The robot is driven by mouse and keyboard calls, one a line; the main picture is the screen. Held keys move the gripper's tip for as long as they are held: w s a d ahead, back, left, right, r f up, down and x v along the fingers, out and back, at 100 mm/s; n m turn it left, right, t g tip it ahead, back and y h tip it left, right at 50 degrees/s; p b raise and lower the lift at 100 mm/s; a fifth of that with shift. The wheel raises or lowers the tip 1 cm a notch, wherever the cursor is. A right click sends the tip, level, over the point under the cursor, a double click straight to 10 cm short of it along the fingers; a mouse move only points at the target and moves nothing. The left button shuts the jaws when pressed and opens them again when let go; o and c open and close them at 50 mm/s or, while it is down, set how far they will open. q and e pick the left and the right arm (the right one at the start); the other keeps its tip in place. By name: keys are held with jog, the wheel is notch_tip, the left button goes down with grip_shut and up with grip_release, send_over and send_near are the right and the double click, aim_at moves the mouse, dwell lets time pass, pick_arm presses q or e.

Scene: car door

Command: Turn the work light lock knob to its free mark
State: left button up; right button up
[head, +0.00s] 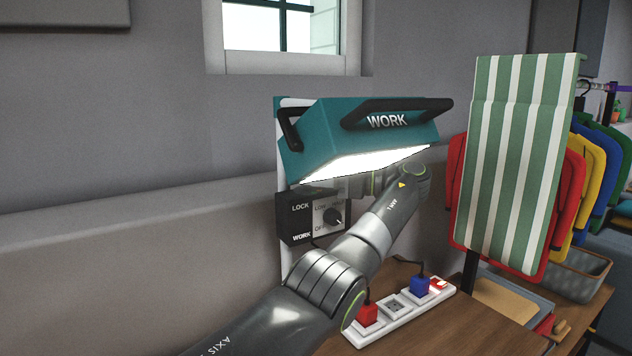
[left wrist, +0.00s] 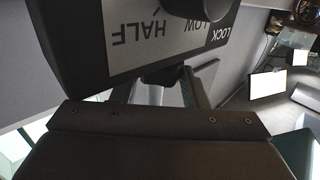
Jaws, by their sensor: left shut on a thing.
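The teal work light (head: 330,140) glows on its white stand, with a black handle on top. Below it a black box (head: 296,226) reads LOCK and WORK. In the left wrist view the box (left wrist: 75,40) shows upside down with LOCK, LOW and HALF. My left gripper (left wrist: 175,85) is just above the box, under the lamp, shut on what seems to be the lock knob. The grip is mostly hidden. No free mark is visible. My right gripper is out of view.
A white power strip (head: 394,309) with a red plug (head: 367,314) and a blue plug (head: 420,285) lies on the wooden table (head: 470,325) under my left arm. A striped green cloth (head: 515,150) hangs at right before coloured shirts. A grey basket (head: 578,272) stands behind.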

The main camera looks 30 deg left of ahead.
pick_arm(q)
jog(key=shift+f+g, duration=0.1)
jog(key=shift+g, duration=0.2)
jog(key=shift+b, duration=0.3)
dwell(0.3)
jog(key=o, duration=0.7)
jog(key=shift+a, duration=0.1)
